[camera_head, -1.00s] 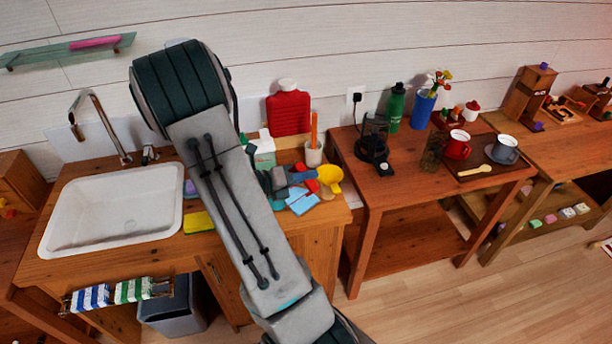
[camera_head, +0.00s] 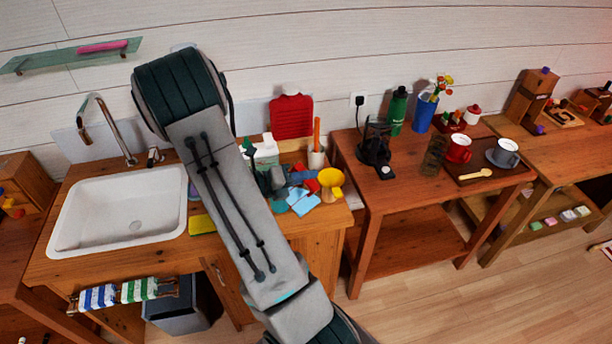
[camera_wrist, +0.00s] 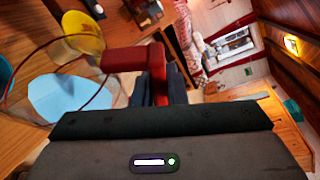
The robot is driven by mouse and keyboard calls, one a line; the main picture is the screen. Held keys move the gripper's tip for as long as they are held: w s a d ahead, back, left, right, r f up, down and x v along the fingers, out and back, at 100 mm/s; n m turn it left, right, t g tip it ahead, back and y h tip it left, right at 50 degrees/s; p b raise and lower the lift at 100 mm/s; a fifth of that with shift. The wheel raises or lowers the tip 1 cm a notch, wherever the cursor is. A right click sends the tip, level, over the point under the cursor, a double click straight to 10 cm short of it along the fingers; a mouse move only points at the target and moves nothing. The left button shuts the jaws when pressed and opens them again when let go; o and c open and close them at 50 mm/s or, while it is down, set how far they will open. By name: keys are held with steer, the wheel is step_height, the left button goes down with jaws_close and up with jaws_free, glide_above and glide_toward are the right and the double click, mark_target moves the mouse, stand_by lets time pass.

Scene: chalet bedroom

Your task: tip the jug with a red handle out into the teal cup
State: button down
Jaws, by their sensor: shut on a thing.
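My gripper (camera_wrist: 166,86) is shut on the red handle (camera_wrist: 132,60) of the clear jug (camera_wrist: 42,72) in the wrist view. The jug's see-through body extends left from the handle. In the head view my gripper (camera_head: 290,178) is over the right part of the sink counter, and my arm hides much around it. The jug's clear body is hard to make out there, so I cannot tell its tilt or contents. A teal round thing (camera_head: 279,206), probably the teal cup, shows just below my gripper. A teal edge (camera_wrist: 5,72) also shows at the left of the wrist view.
The white sink (camera_head: 115,212) is left; a yellow sponge (camera_head: 202,224) lies on the counter.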

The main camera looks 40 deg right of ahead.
mark_target(299, 167)
steer(key=shift+w+r+p, duration=0.25)
steer(key=shift+r+p, duration=0.05)
steer(key=shift+p, duration=0.2)
steer(key=shift+w+r+n, duration=0.15)
steer(key=shift+w+n, duration=0.05)
steer(key=shift+n, duration=0.2)
steer(key=shift+w+r+g, duration=0.25)
steer(key=shift+g, duration=0.05)
steer(key=shift+w+r+n, duration=0.2)
steer(key=shift+w+n, duration=0.05)
steer(key=shift+n, duration=0.05)
steer(key=shift+w+r, duration=0.2)
steer(key=shift+w+r+n+h, duration=0.15)
steer(key=shift+w+n+h, duration=0.15)
steer(key=shift+n, duration=0.1)
steer(key=shift+w+r, duration=0.2)
steer(key=shift+w, duration=0.1)
steer(key=shift+w+r+n+g, duration=0.3)
steer(key=shift+w+n+g, duration=0.1)
steer(key=shift+w+n, duration=0.2)
steer(key=shift+w+d+r, duration=0.1)
steer(key=shift+w+r, duration=0.05)
steer(key=shift+w, duration=0.1)
